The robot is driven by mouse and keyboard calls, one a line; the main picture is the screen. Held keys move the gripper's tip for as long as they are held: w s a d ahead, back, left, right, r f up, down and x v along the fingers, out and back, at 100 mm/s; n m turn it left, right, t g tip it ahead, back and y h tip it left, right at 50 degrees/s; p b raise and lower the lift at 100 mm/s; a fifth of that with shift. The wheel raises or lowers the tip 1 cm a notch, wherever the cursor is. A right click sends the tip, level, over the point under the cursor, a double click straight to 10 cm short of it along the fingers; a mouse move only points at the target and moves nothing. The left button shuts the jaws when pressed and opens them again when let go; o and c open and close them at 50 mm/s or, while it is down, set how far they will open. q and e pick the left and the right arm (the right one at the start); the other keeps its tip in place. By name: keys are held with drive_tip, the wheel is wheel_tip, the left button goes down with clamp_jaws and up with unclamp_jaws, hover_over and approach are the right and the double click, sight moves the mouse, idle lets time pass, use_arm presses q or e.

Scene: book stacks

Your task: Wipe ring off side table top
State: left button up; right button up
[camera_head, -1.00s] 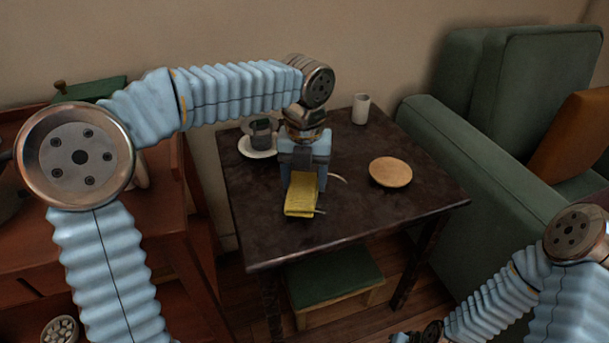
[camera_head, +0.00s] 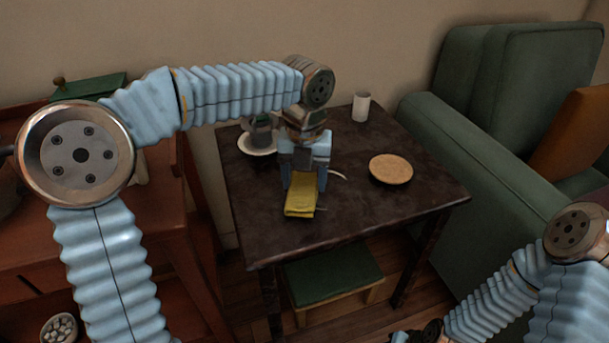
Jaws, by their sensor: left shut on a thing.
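The dark side table (camera_head: 400,218) stands in the middle of the view. My left gripper (camera_head: 302,188) points down over the table's left half, shut on a folded yellow cloth (camera_head: 300,203). The cloth is at or just above the table top; I cannot tell if it touches. A thin pale curved mark (camera_head: 338,174), part of a ring, shows just right of the gripper; the rest is hidden behind the gripper. My right arm comes in at the lower right, and its gripper is not clearly visible.
A saucer with a dark cup (camera_head: 257,145) stands behind the gripper on the left. A white cup (camera_head: 361,106) stands at the back, a round coaster (camera_head: 391,169) at the right. A green armchair (camera_head: 470,160) borders the right side. A green-topped stool (camera_head: 334,275) sits below.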

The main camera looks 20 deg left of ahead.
use_arm(q)
drive_tip(key=shift+f, duration=0.45)
